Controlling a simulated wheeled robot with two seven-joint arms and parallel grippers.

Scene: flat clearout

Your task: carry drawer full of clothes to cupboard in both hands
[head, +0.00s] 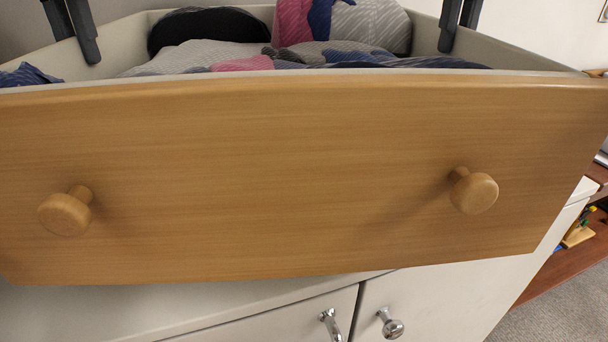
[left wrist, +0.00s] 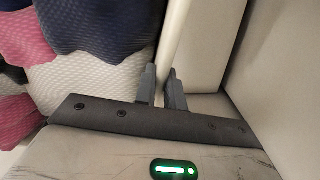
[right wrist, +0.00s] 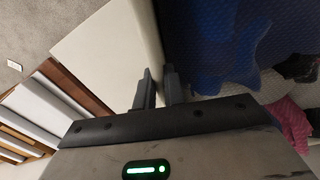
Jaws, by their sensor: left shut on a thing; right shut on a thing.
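The drawer (head: 270,180) fills the head view, its wooden front with two round knobs facing me. Its pale side walls run back from the front. Clothes (head: 205,55) in grey, pink, navy and blue lie inside it. My left gripper (head: 79,48) is shut on the left side wall; in the left wrist view the wall (left wrist: 172,40) runs between its fingers. My right gripper (head: 457,40) is shut on the right side wall, also seen in the right wrist view (right wrist: 157,72). A white cupboard (head: 440,295) with metal door knobs shows below the drawer; whether they touch I cannot tell.
A reddish-brown shelf (head: 570,270) with small things on it stands right of the cupboard, above grey carpet (head: 560,315). The right wrist view also shows brown and white shelving (right wrist: 50,110) and carpet (right wrist: 50,30). A pale wall is behind.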

